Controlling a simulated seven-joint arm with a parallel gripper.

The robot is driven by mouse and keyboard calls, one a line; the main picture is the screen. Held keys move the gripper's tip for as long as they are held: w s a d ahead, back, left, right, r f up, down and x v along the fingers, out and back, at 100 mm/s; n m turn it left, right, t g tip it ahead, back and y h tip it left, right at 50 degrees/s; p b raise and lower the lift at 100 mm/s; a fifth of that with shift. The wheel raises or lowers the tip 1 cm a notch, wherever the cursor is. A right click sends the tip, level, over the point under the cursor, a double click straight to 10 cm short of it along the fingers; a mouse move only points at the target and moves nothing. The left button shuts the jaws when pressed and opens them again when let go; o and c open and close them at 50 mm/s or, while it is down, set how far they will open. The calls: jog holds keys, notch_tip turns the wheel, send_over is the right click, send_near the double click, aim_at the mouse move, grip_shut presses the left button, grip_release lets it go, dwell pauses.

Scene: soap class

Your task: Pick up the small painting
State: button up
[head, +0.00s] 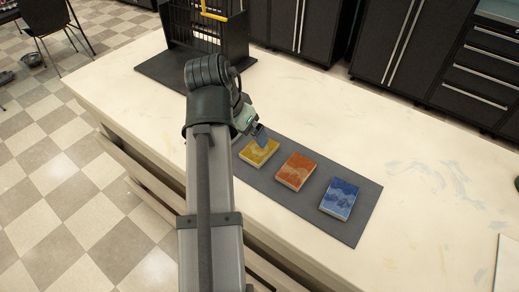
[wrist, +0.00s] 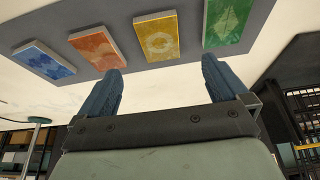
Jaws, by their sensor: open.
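Several small rectangular painted blocks lie in a row on a dark grey mat (head: 360,222). The yellow painting (head: 260,152), orange painting (head: 295,172) and blue painting (head: 340,199) show in the head view. The wrist view also shows a green painting (wrist: 228,22), at the end beside the yellow one (wrist: 158,37); my arm hides it in the head view. I cannot tell which one the task means. My gripper (head: 259,134) is near the yellow block, apart from it. In the wrist view its two blue-grey fingers (wrist: 161,65) are spread and empty.
The pale table (head: 430,150) has wide clear room to the right and behind the mat. A black rack with a yellow bar (head: 215,22) stands at the back left on a dark base. A white panel (head: 507,265) lies at the right edge. Dark cabinets stand behind.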

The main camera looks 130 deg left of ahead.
aim_at(259, 149)
jog(key=shift+a+x, duration=0.15)
jog(key=shift+x, duration=2.7)
jog(key=shift+a+x, duration=0.15)
jog(key=shift+x, duration=2.75)
jog(key=shift+w+r, duration=0.15)
jog(key=c, duration=1.1)
